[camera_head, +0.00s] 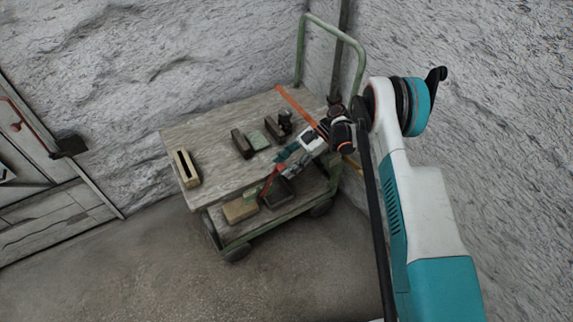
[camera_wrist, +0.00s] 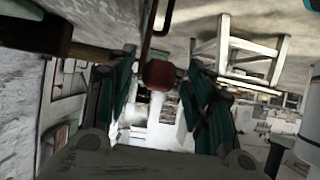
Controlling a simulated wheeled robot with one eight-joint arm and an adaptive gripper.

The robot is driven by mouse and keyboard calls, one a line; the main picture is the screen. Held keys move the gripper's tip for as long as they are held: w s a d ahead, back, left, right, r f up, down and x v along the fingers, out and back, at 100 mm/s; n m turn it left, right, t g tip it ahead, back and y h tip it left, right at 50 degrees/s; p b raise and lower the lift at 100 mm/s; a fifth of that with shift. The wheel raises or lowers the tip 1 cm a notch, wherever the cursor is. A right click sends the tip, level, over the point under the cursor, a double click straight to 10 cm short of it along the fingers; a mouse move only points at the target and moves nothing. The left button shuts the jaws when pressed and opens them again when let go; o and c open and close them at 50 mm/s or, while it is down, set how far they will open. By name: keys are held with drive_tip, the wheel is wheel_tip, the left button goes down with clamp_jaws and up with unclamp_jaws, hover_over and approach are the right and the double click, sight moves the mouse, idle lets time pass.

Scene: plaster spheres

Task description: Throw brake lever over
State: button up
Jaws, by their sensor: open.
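In the wrist view the brake lever (camera_wrist: 160,74) shows as a red ball knob on a thin dark rod coming down from the top. The knob appears between the two teal fingers of my gripper (camera_wrist: 160,66), with a visible gap on each side. The fingers are apart and hold nothing. In the head view my gripper (camera_head: 284,161) is by the front right edge of the cart top, pointing down and left. I cannot make out the lever's knob for sure there. How far the knob lies in depth from the fingertips is unclear.
The cart (camera_head: 190,148) has a wooden top with several small blocks, a lower shelf and a green push handle (camera_head: 333,27). An orange strip (camera_head: 296,103) crosses the top. Rough walls stand behind and right. A red-handled door (camera_head: 18,126) is left; the front floor is clear.

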wheel_tip(320, 180, up, 10)
idle(0.5)
idle(0.3)
drive_tip(key=s+d+r+m+t+h, duration=0.1)
drive_tip(key=s+d+r+m+t, duration=0.2)
drive_tip(key=r, duration=0.4)
drive_tip(key=s+d+r+m+t+h, duration=0.1)
drive_tip(key=s+r+m+h, duration=0.15)
drive_tip(key=r+m, duration=0.35)
drive_tip(key=s+d+r+m+t+h, duration=0.1)
drive_tip(key=s+d+r+m+t, duration=0.2)
drive_tip(key=r, duration=0.5)
drive_tip(key=s+d+r+m+t+h, duration=0.1)
drive_tip(key=s+d+m+t+h, duration=0.1)
drive_tip(key=s, duration=0.5)
drive_tip(key=s+d+r+m+t+h, duration=0.1)
drive_tip(key=s+d+m+t+h, duration=0.1)
drive_tip(key=s+d+m, duration=0.3)
drive_tip(key=s+d+r+m+t+h, duration=0.1)
drive_tip(key=s+d+m, duration=0.3)
drive_tip(key=s, duration=0.5)
drive_tip(key=shift+d+m+t+h, duration=0.2)
drive_tip(key=shift+m+t+h, duration=0.2)
drive_tip(key=shift+t+h, duration=0.15)
